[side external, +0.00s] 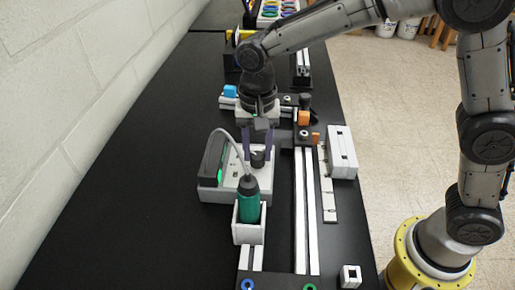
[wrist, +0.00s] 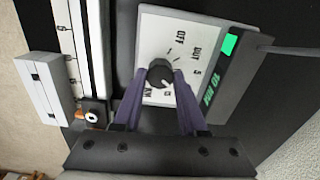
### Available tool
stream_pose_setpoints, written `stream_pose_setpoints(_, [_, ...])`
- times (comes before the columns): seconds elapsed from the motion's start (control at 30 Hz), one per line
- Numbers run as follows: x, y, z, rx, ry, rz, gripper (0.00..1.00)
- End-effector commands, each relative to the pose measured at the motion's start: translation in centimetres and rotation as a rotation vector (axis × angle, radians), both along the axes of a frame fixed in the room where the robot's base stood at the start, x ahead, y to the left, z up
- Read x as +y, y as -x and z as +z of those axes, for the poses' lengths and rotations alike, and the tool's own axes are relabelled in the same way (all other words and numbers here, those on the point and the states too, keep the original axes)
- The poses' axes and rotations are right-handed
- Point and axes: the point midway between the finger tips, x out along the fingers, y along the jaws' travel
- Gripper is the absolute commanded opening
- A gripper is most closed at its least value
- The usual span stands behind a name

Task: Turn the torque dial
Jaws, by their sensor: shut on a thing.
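The torque dial is a black round knob (wrist: 159,73) on the white face of a control box (wrist: 150,40). Printed marks such as "OFF" and "OUT" stand around it. In the side view the box (side external: 226,189) sits on the black table with the knob (side external: 258,158) on top. My gripper (wrist: 158,80) is shut on the knob, with a purple finger on each side of it. In the side view my gripper (side external: 257,150) points down at the box, and the fingers partly hide the knob. A green-lit display (wrist: 220,85) shows at the box's edge.
A green screwdriver (side external: 249,198) with a grey cable stands in a white holder (side external: 248,232) in front of the box. Aluminium rails (side external: 306,220) run to its right. A white block (side external: 341,152) and orange pieces (side external: 303,118) lie nearby. The table's left side is clear.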

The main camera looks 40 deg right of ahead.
Motion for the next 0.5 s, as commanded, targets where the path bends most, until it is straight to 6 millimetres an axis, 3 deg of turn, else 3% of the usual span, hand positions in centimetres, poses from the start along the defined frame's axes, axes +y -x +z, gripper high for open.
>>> stream_pose_setpoints(0.5, [0.01, -0.01, 0.11, -0.001, 0.000, 0.106, 0.00])
